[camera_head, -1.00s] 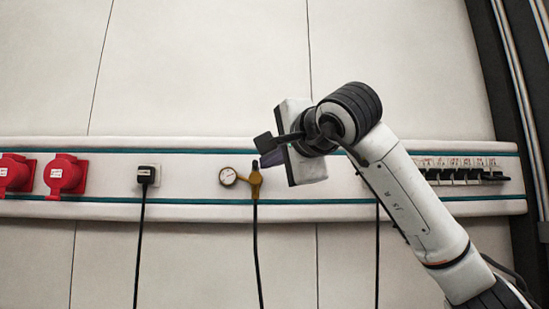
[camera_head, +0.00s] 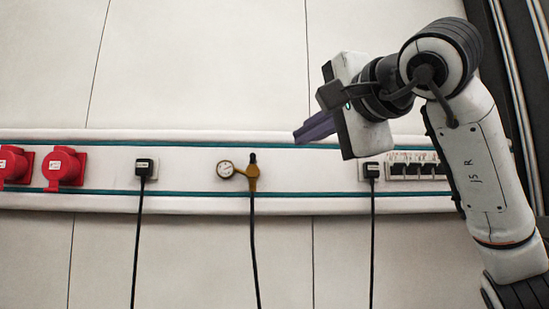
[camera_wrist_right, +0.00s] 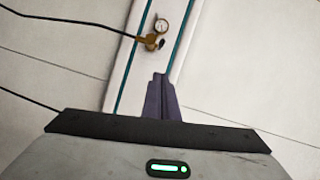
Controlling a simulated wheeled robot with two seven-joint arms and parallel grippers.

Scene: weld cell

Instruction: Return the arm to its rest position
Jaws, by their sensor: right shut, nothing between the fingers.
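My right gripper (camera_head: 298,134) is in the head view, right of the middle, in front of the wall rail. Its dark purple fingers point left and are shut with nothing between them. My right arm comes in from the lower right, bent at the wrist. In the right wrist view, the shut fingers (camera_wrist_right: 160,80) point toward the rail, with the gauge beyond them. My left gripper is not in view.
A white wall rail (camera_head: 100,203) with teal stripes carries red sockets (camera_head: 64,167), a black plug (camera_head: 144,167), a brass fitting with a round gauge (camera_head: 225,169), another black plug (camera_head: 372,170) and several black switches (camera_head: 412,171). Cables hang down. Dark framing with pipes (camera_head: 510,70) stands at the right.

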